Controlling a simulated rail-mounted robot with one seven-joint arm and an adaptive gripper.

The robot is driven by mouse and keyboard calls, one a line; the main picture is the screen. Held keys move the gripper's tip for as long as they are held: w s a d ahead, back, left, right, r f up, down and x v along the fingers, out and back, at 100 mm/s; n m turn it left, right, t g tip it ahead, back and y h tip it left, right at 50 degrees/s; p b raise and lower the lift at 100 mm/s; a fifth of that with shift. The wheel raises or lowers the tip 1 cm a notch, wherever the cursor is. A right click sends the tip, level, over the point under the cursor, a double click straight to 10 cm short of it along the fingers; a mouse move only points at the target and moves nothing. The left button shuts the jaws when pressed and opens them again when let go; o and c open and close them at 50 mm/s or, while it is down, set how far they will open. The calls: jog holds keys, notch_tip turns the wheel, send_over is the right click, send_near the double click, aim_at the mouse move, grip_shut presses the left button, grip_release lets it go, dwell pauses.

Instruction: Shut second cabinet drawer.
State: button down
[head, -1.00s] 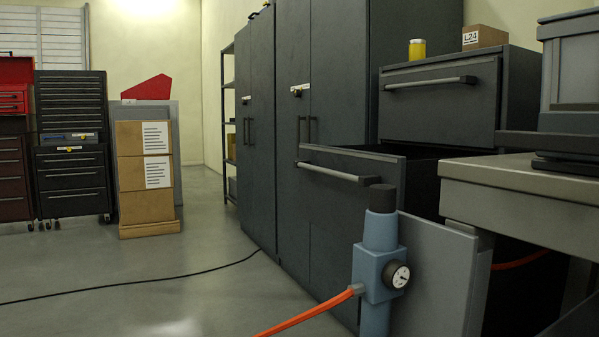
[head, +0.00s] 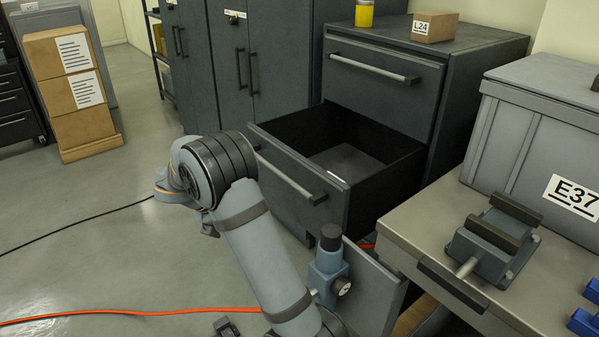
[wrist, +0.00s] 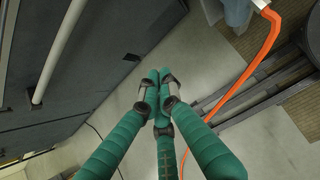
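The dark grey cabinet (head: 480,75) stands at the back in the head view. Its second drawer (head: 390,160) is pulled far out, and its inside shows. The drawer's bar handle (head: 290,180) is on the front face. The upper drawer (head: 370,95) is shut. In the wrist view my gripper (wrist: 157,78) has green fingers drawn together at the tips, with nothing visible between them. A dark panel with a pale bar handle (wrist: 58,50) lies left of the fingers, apart from them. My gripper cannot be made out in the head view; my arm is left of the drawer front.
A blue-grey regulator (head: 328,270) with an orange hose (head: 120,312) stands in front of the drawer. A workbench (head: 420,215) with a vise (head: 490,245) and crate E37 (head: 545,130) is on the right. Stacked boxes (head: 70,90) stand far left. The floor at left is mostly clear.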

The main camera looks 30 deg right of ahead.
jog(key=d+r+h+p, duration=0.1)
jog(key=d+r+p, duration=0.2)
jog(key=r, duration=0.3)
jog(key=b, duration=0.2)
send_near(309, 208)
notch_tip(309, 208, down, 4)
jog(key=shift+w+d+r+g, duration=0.1)
jog(key=shift+w+d+g, duration=0.1)
jog(key=shift+d, duration=0.65)
jog(key=shift+w+d+r+g, duration=0.1)
jog(key=shift+w+d, duration=0.15)
jog(key=shift+d, duration=0.6)
